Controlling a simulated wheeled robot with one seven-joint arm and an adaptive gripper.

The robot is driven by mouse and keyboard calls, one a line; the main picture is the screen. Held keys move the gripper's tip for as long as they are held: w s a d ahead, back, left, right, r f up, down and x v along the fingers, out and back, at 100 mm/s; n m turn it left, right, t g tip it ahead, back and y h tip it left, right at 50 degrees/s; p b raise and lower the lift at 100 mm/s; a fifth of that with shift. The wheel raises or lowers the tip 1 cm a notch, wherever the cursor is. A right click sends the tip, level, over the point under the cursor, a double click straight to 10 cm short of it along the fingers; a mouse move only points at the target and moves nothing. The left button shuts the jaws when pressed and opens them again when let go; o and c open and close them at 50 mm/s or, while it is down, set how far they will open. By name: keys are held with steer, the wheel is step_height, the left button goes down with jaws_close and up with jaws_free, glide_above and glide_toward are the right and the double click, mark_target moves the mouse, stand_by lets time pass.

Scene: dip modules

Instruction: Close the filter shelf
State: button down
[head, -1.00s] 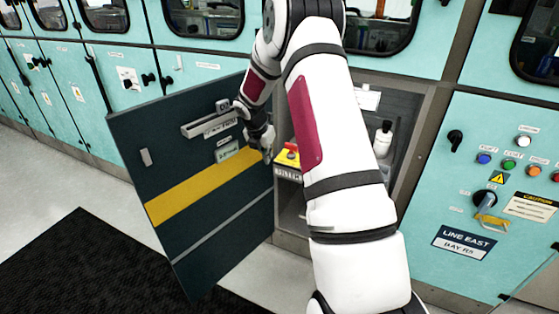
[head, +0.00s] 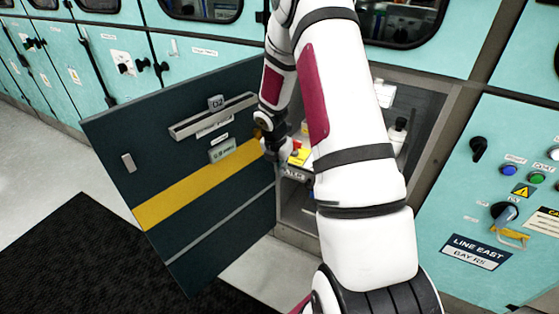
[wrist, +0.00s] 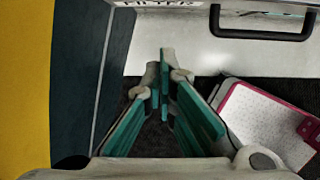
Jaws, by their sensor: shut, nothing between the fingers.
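The filter shelf (head: 292,174) shows as a low front with a label inside the open cabinet bay, partly hidden by my arm. In the wrist view, a pale panel (wrist: 180,50) with a cut-off label reading like "FILTER" and a black bar handle (wrist: 262,36) lies at the top. I cannot tell how far the shelf stands out. My gripper (wrist: 163,75) is shut and empty, its tips close to the panel's lower edge; contact is unclear. In the head view my gripper (head: 280,158) is beside the bay opening, near the open door.
The dark cabinet door (head: 185,215) with a yellow stripe stands wide open at left. Red and yellow items (head: 298,155) and a white bottle (head: 397,136) are in the bay. A switch panel (head: 505,200) is at right. A black mat (head: 85,250) lies on the floor.

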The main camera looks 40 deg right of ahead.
steer(key=w+d+f, duration=0.2)
steer(key=d+f, duration=0.1)
steer(key=d, duration=0.1)
steer(key=shift+d+f, duration=0.25)
